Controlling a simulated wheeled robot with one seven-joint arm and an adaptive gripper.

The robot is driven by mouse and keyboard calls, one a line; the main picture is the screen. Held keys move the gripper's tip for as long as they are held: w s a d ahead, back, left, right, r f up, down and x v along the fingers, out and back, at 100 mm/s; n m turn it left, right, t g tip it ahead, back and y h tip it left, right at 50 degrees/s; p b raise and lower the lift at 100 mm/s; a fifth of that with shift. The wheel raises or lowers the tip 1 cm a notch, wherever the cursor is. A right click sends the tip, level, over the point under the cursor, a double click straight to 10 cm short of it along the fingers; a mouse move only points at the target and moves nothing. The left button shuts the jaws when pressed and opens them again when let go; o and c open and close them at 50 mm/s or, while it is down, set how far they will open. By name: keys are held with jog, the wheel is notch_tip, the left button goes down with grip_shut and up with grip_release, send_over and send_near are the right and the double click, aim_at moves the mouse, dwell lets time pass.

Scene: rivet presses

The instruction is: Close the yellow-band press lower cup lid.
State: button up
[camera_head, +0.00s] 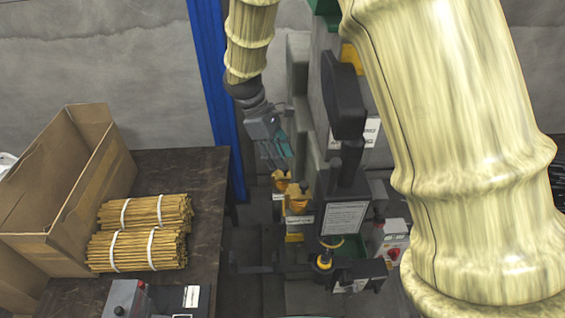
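The dark press (345,185) stands right of centre, with a white label plate on its front. Yellow cup-like parts (297,198) sit on its left side, one behind another. A small black part with a yellow band (323,262) is low at the press front. I cannot tell which piece is the lower cup lid, or whether it is open or shut. My gripper (277,161) points down just above and behind the yellow parts. Its fingers are small and partly overlap the press, so their opening and any contact are unclear.
A dark table (180,170) at left holds an open cardboard box (60,190) and bundled sticks (140,235). A grey control box (128,298) is at its front. A blue post (212,80) stands behind. A red-knob box (392,245) is right of the press. My arm covers the right side.

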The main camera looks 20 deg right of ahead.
jog(key=v, duration=0.9)
jog(key=shift+s+f, duration=0.1)
